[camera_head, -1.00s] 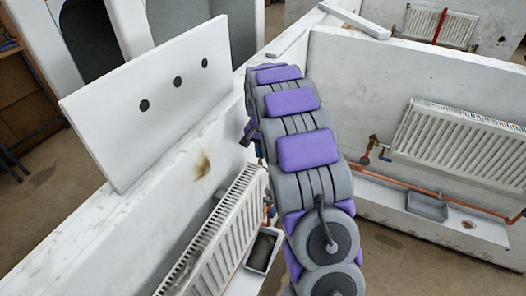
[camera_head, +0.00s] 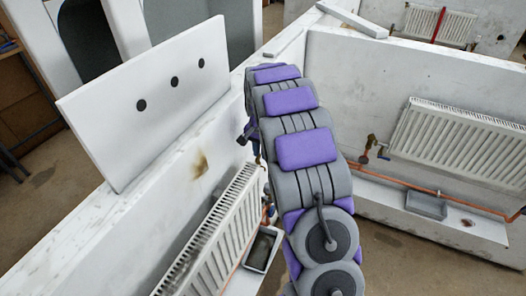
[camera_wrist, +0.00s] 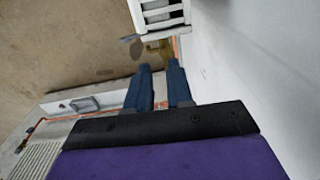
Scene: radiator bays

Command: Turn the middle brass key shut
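In the wrist view, my gripper (camera_wrist: 159,66) shows two blue fingers a little apart, with nothing between them. Just beyond the fingertips is a brass fitting (camera_wrist: 157,49), with a flat grey piece (camera_wrist: 131,38) to its left. A white radiator end (camera_wrist: 160,12) is above it in the picture. I cannot tell whether this fitting is the middle key, or how it is turned. In the head view, my arm hides most of the gripper and the fitting. The near radiator (camera_head: 218,235) stands just left of my arm.
A white partition (camera_head: 190,185) carries an upright panel with three dark holes (camera_head: 150,98). A grey tray (camera_head: 263,249) is under the near radiator.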

